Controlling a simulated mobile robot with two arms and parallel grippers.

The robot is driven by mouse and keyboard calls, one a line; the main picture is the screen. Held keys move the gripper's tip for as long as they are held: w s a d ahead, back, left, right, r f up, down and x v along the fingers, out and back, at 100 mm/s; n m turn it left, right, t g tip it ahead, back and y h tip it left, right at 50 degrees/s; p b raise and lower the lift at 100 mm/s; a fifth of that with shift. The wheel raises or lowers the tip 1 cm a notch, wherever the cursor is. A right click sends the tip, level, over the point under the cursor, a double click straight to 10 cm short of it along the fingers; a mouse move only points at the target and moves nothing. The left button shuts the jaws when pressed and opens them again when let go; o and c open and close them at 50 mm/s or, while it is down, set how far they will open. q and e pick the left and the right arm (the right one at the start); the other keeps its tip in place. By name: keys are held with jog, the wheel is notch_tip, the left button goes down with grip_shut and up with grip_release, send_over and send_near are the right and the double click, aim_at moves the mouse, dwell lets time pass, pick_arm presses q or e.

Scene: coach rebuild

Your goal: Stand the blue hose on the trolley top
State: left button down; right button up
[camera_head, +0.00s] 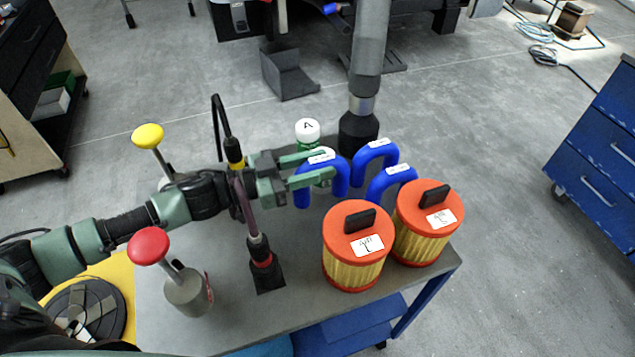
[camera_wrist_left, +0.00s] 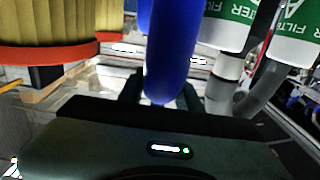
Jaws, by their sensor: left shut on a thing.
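My left gripper (camera_head: 325,168) is shut on a blue U-shaped hose (camera_head: 342,180) with a white label on its bend. The hose is upright, bend up, above the far part of the grey trolley top (camera_head: 215,335); I cannot tell whether its ends touch the surface. In the left wrist view the hose (camera_wrist_left: 170,60) runs between the fingers. Two more blue U-shaped hoses, one farther back (camera_head: 375,152) and one nearer (camera_head: 392,176), stand just right of it. My right gripper is not in view.
Two orange-capped yellow filters, one left (camera_head: 352,250) and one right (camera_head: 428,222), stand at the right front. A white-capped green canister (camera_head: 307,132) is behind my gripper. Red-knobbed (camera_head: 150,246) and yellow-knobbed (camera_head: 147,137) items stand left. A black nozzle (camera_head: 357,135) is behind the hoses.

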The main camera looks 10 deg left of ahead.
pick_arm(q)
notch_tip(320, 180, down, 5)
jog(key=shift+f, duration=0.1)
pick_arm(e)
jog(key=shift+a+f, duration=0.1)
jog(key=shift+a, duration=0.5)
pick_arm(q)
jog(key=shift+f, duration=0.15)
jog(key=c, duration=1.3)
grip_release()
jog(key=shift+o, duration=0.2)
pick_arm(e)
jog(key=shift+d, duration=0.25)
